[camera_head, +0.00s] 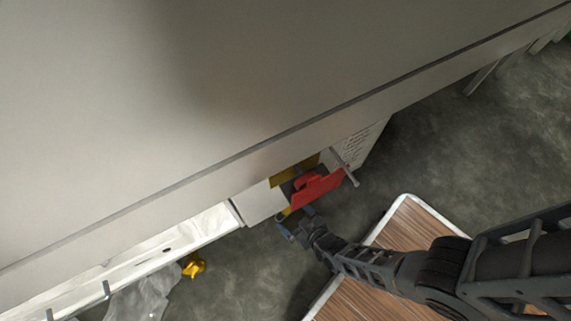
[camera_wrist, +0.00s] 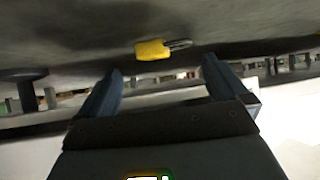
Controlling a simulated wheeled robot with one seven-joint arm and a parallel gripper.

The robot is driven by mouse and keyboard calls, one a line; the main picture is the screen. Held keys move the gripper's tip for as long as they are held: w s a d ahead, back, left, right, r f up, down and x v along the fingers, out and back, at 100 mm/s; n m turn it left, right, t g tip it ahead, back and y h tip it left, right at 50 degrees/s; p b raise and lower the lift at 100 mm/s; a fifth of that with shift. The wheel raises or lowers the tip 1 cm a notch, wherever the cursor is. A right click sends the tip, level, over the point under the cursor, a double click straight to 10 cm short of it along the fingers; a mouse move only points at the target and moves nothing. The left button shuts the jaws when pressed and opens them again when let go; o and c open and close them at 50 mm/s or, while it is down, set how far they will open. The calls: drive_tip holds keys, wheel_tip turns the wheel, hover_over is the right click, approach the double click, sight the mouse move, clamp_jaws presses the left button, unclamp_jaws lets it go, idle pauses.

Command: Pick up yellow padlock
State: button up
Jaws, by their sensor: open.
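The yellow padlock (camera_wrist: 152,50) with a grey shackle shows in the wrist view. It lies against a dark grey surface, just beyond my fingertips and roughly between them in the picture. My gripper (camera_wrist: 162,68) is open, with nothing between its two blue-grey fingers. In the head view my gripper (camera_head: 287,228) is beside the cabinet's lower edge, just below a red object. A small yellow patch shows by the fingertips there; I cannot tell whether it is the padlock.
A large pale panel (camera_head: 200,90) fills the upper left. A red object (camera_head: 316,188) sits at an opening below it. A yellow lump (camera_head: 194,266) is at the lower left, near clear plastic (camera_head: 145,298). A white-rimmed wooden surface (camera_head: 405,228) lies under my arm.

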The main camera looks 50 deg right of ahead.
sight(287, 214)
drive_tip(key=b+x, duration=0.1)
drive_tip(key=x, duration=0.1)
drive_tip(key=b+x, duration=0.1)
drive_tip(key=x, duration=0.1)
drive_tip(key=shift+s+a+f, duration=0.15)
drive_tip(key=shift+a+f, duration=0.05)
drive_tip(key=shift+w, duration=0.35)
drive_tip(key=shift+c, duration=0.2)
drive_tip(key=c, duration=1.1)
drive_tip(key=shift+o, duration=0.2)
drive_tip(key=shift+r, duration=0.15)
